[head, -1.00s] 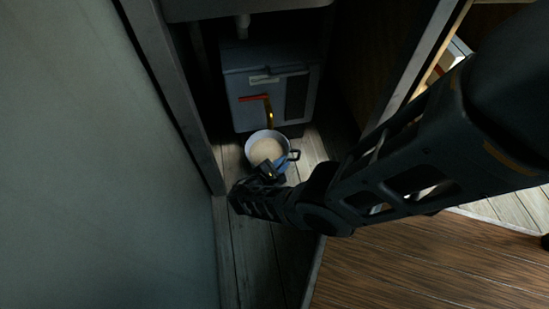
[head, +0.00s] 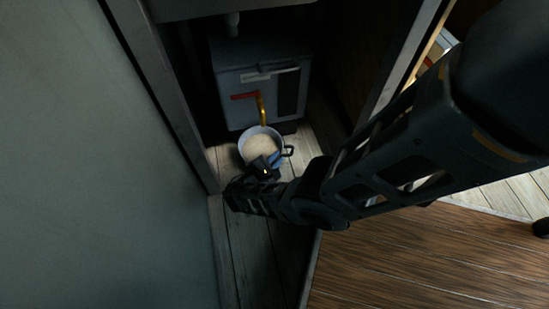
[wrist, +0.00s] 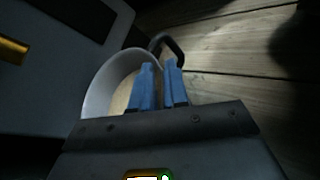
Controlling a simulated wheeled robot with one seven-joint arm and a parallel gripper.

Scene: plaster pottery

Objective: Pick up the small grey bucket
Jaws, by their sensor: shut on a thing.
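The small grey bucket (head: 262,146) stands under a brass tap in front of a grey box unit, with pale beige contents inside. In the wrist view the bucket (wrist: 98,92) shows its pale rim and a dark handle (wrist: 170,45) on its right side. My gripper (head: 277,159) is at the near right side of the bucket. In the wrist view its blue fingers (wrist: 158,68) are close together across the bucket's right rim, shut on its wall. The lower part of the bucket is hidden by my gripper.
The grey box unit (head: 262,85) with its brass tap (head: 261,108) is just behind the bucket. A grey wall (head: 110,170) is close on the left, and a dark panel (head: 350,75) stands on the right. Bare wood floor (head: 240,240) lies in front.

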